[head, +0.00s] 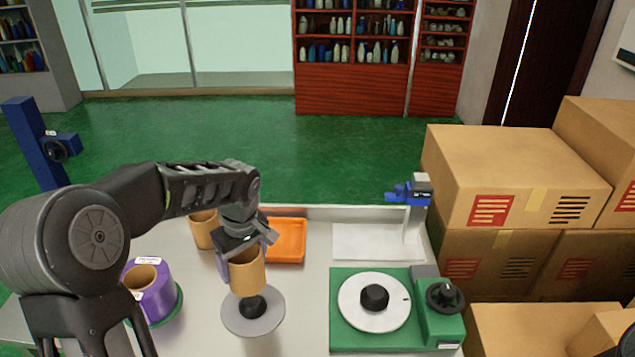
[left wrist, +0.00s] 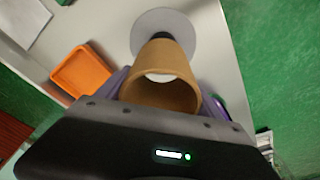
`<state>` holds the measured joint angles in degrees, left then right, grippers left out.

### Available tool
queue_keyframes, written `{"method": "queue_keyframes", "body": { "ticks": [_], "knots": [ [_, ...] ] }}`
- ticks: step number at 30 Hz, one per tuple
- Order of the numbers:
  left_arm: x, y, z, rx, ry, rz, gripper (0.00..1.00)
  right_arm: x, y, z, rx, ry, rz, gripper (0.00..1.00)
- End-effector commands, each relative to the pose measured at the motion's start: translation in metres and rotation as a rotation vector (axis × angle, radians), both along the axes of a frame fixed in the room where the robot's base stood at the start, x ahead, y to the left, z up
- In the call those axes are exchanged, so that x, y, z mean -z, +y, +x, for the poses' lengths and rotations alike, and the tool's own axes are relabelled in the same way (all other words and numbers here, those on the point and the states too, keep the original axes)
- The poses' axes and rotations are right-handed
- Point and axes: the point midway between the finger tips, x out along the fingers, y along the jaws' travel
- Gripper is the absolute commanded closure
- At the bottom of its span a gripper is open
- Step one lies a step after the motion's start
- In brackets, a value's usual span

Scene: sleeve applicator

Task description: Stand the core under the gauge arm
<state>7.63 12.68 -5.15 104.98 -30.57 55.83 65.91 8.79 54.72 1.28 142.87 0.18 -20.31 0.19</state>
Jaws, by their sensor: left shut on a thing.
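My left gripper (head: 246,244) is shut on the wall of a tan cardboard core (head: 249,277), which is roughly upright. In the left wrist view I look into the open mouth of this core (left wrist: 158,92), with purple fingers on both sides. The core's lower end is just above or at the black knob of a grey round stand (head: 238,317); I cannot tell whether they touch. My right gripper is not in view.
Another tan core (head: 203,231) stands behind my gripper, beside an orange tray (head: 289,241). A purple roll (head: 150,290) stands at left. A green turntable unit (head: 345,338) is front right. Cardboard boxes (head: 505,180) stack up at right. The white plate is bare.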

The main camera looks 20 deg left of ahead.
Motion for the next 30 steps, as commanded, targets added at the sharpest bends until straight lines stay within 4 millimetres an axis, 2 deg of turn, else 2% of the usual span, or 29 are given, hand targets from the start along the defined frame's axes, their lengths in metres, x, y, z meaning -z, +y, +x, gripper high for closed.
{"method": "queue_keyframes", "body": {
  "ticks": [8, 14, 17, 19, 24, 27, 30],
  "knots": [
    [0.0, 0.0, 0.001, 0.062, 0.005, 0.005, 0.67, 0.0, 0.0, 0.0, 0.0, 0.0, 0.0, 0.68],
    [0.0, -0.01, 0.008, 0.28, 0.013, 0.014, 0.67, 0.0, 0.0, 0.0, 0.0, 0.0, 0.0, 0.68],
    [0.001, -0.027, 0.017, 0.448, 0.015, 0.019, 0.67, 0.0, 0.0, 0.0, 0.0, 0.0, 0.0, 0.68],
    [0.003, -0.047, 0.024, 0.588, 0.016, 0.021, 0.67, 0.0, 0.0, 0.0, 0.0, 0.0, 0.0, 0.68],
    [0.007, -0.111, 0.04, 0.933, 0.009, 0.02, 0.67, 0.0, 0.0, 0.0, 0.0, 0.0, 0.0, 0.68],
    [0.009, -0.143, 0.044, 1.046, 0.003, 0.013, 0.67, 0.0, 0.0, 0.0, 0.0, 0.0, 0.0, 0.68],
    [0.011, -0.164, 0.044, 1.088, 0.0, 0.003, 0.67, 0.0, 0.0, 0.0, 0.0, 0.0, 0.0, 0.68]
  ]
}}
